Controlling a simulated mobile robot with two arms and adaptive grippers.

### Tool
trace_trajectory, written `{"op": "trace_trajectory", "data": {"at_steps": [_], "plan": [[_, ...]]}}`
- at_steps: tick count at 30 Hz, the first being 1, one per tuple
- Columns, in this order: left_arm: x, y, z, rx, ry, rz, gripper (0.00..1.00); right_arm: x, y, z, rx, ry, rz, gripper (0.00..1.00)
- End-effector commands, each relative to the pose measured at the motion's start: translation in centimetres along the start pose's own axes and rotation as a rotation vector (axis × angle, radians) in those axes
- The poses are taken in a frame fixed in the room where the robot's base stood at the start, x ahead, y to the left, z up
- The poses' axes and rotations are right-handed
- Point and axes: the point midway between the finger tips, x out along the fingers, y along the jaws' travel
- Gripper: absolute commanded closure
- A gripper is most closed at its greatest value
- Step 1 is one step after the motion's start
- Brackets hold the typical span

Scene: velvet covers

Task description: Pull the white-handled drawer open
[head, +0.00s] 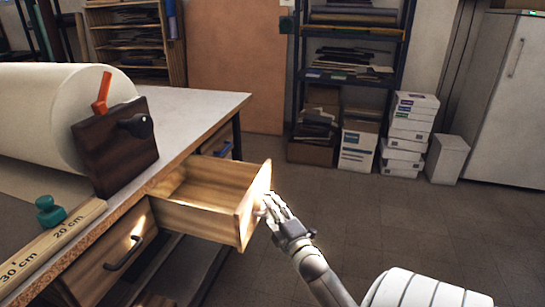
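A wooden drawer (210,220) under the workbench stands pulled well out, its empty inside showing. It is the middle one of three drawers. Its front panel (255,205) faces right, nearly edge-on, so its handle is mostly hidden and I cannot make out its colour clearly. My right gripper (268,203) is at the outer face of this front panel, fingers pointing at the handle's place. The fingers look close together, but whether they are shut on the handle is too small to tell. My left gripper is not in view.
A drawer with a black handle (123,254) is nearer, and one with a blue handle (223,150) is farther; both look closed. On the bench (190,105) are a large white roll (40,110), a dark wooden block (112,155) and a ruler (50,240).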

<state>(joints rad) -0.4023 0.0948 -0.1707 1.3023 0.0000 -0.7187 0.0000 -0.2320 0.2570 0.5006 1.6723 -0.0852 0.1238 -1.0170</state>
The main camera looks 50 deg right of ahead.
Motion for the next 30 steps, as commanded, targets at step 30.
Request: {"op": "trace_trajectory", "data": {"at_steps": [30], "plan": [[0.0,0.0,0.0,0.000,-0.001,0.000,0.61,-12.0,0.0,0.0,0.000,0.000,0.000,0.66]]}}
